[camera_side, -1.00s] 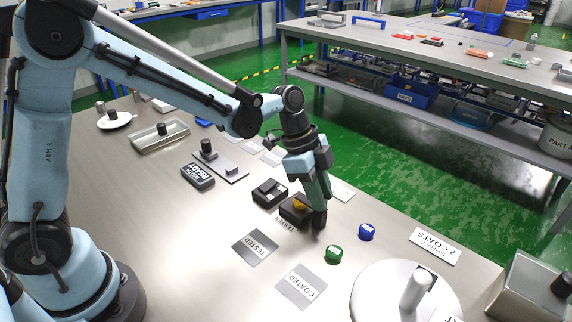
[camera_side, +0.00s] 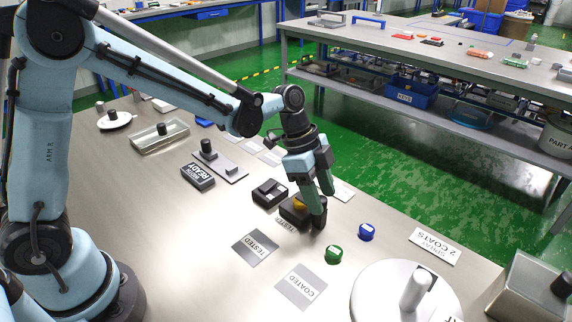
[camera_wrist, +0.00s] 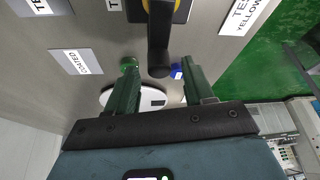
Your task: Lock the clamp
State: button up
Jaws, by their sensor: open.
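The clamp is a black block (camera_side: 288,211) with a yellow-orange part (camera_side: 299,202) on it, beside a small label on the bench in the side view. A black lever (camera_wrist: 158,40) reaches down from the top of the wrist view, with yellow at its upper end. My gripper (camera_side: 319,200) is low at the right end of the clamp and points down. In the wrist view my gripper (camera_wrist: 158,74) has its two green fingers apart, with the lever's end between or just beyond them. I cannot tell whether they touch it. My fingers partly hide the clamp in the side view.
A green cap (camera_side: 334,254) and a blue cap (camera_side: 367,232) stand close to my gripper. A white round turntable (camera_side: 372,296) is at the front right. A black two-part block (camera_side: 269,193) stands behind the clamp. Flat TESTED (camera_side: 255,247) and COATED (camera_side: 301,287) plates lie in front.

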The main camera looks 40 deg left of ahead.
jog(key=v, duration=1.2)
jog(key=shift+s+a, duration=0.1)
